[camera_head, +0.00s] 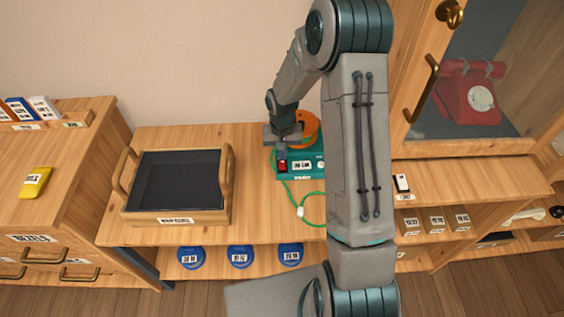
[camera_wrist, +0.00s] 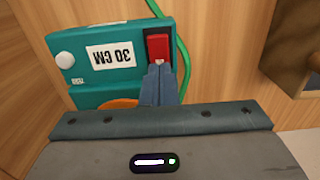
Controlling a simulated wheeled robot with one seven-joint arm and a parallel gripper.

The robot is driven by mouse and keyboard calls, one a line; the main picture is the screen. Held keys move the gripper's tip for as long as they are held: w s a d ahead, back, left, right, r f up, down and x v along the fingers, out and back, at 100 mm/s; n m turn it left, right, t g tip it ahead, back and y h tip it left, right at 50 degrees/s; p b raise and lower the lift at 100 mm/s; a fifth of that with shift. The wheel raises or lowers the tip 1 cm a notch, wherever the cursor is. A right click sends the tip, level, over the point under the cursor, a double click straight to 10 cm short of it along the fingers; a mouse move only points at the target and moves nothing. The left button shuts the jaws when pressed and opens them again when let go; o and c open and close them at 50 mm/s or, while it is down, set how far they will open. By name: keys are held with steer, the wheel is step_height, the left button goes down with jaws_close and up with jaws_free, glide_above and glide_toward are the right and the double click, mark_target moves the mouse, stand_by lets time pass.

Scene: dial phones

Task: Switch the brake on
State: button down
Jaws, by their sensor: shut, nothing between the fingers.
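A teal machine (camera_head: 313,166) with an orange round part (camera_head: 306,126) stands on the wooden bench, left of my arm's large link. In the wrist view the teal machine (camera_wrist: 95,62) carries a white label reading "30 CM", a white knob (camera_wrist: 65,60) and a red rocker switch (camera_wrist: 158,46). The red switch also shows in the head view (camera_head: 282,166). My gripper (camera_wrist: 158,66) is shut and empty, its fingertips at the lower edge of the red switch. I cannot tell whether they touch it. The fingers hide part of the machine.
A dark-lined wooden tray (camera_head: 176,219) stands on the bench at left. A green cord (camera_head: 312,222) runs down from the machine. A cabinet with a red phone (camera_head: 468,97) stands at right. Blue discs (camera_head: 240,256) lie on the shelf below. A yellow item (camera_head: 35,182) lies far left.

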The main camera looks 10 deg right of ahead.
step_height(320, 180, up, 5)
steer(key=p, duration=0.3)
steer(key=shift+r, duration=0.2)
stand_by(0.5)
step_height(320, 180, up, 9)
glide_above(282, 162)
steer(key=s, duration=0.4)
steer(key=s+r+n+t, duration=0.1)
steer(key=s+r, duration=0.6)
steer(key=s, duration=0.2)
steer(key=s+r+n+t+p, duration=0.1)
steer(key=s+r, duration=0.6)
steer(key=s, duration=0.3)
steer(key=shift+s+r+t, duration=0.2)
steer(key=shift+r+t, duration=0.05)
steer(key=shift+t, duration=0.15)
